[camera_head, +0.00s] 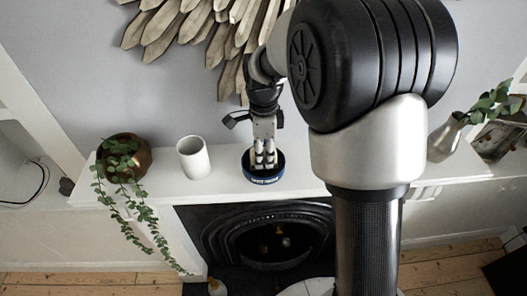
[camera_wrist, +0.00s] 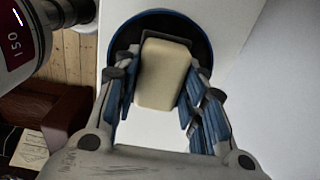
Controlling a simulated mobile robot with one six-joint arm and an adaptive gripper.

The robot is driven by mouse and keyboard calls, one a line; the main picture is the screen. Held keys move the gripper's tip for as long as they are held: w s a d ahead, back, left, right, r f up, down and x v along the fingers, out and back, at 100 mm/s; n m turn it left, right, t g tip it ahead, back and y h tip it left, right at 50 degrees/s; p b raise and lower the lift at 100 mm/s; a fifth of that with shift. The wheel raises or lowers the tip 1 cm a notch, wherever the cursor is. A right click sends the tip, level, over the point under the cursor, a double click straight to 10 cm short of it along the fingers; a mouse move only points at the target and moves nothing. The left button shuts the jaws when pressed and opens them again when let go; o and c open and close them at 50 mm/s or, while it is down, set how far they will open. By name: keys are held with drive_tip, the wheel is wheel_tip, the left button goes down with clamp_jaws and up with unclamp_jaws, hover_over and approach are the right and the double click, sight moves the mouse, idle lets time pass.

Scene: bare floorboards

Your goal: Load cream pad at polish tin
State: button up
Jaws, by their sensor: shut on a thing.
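The cream pad (camera_wrist: 162,76) is a pale block between the blue-lined fingers of my gripper (camera_wrist: 160,92) in the wrist view. My gripper is shut on it. The polish tin (camera_head: 263,176) is a round, dark blue tin on the white mantel shelf in the head view. In the wrist view the tin's blue rim (camera_wrist: 150,14) and dark inside show around the pad's far end. My gripper (camera_head: 264,160) points down over the tin in the head view. The pad's far end overlaps the dark inside; I cannot tell whether it touches. The pad is hidden in the head view.
A white cup (camera_head: 193,158) stands on the mantel (camera_head: 225,185) left of the tin. A trailing plant in a brass pot (camera_head: 126,155) is farther left. A metal vase (camera_head: 445,138) with leaves stands at the right. A black fireplace (camera_head: 265,235) is below the shelf.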

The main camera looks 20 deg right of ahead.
drive_tip(key=shift+r+p, duration=2.8)
drive_tip(key=shift+r, duration=0.75)
drive_tip(key=shift+f, duration=0.1)
